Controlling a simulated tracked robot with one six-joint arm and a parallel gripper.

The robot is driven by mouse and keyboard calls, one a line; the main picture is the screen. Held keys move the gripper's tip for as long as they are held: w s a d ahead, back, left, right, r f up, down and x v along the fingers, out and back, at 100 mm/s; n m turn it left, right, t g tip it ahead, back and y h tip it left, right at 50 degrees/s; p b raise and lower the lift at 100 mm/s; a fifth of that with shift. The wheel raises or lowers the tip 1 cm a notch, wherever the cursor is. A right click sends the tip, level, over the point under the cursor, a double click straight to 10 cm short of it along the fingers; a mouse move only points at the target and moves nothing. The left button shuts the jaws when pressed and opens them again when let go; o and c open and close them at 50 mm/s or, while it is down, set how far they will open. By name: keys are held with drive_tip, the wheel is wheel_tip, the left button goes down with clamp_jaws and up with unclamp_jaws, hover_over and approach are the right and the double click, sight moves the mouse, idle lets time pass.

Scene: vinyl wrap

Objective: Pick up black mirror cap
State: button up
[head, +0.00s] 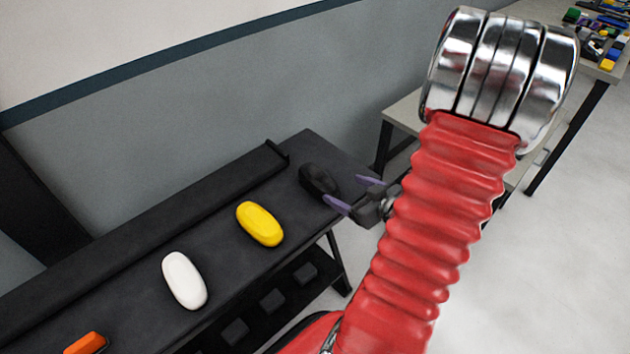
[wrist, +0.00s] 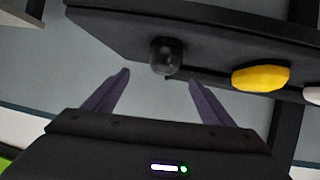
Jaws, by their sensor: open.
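The black mirror cap (head: 318,180) lies on the black table (head: 130,260) near its far right end in the head view. In the wrist view the black cap (wrist: 166,56) shows end-on, beyond and between the fingertips. My gripper (head: 354,193) is open, its two purple fingers pointing at the cap from the right. In the wrist view my gripper (wrist: 158,80) is empty, with the fingers spread either side of the cap and short of it. Whether a fingertip touches the cap cannot be told from the head view.
A yellow cap (head: 260,224), a white cap (head: 184,280) and an orange cap (head: 86,343) lie in a row on the same table. A raised bar (head: 150,217) runs along its back edge. A light table (head: 402,115) stands behind my arm.

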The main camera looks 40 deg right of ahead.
sight(329, 185)
drive_tip(key=shift+s+a+t, duration=0.25)
drive_tip(key=shift+s+t, duration=0.05)
drive_tip(key=shift+s, duration=0.1)
drive_tip(key=shift+f, duration=0.1)
drive_tip(key=shift+x, duration=4.25)
drive_tip(key=shift+a+f, duration=0.1)
drive_tip(key=shift+a, duration=0.05)
drive_tip(key=shift+a+x, duration=0.15)
drive_tip(key=shift+x, duration=1.15)
drive_tip(key=shift+a+x, duration=0.1)
drive_tip(key=shift+x, duration=1.25)
drive_tip(key=shift+d, duration=0.15)
drive_tip(key=shift+c, duration=0.2)
drive_tip(key=c, duration=1.2)
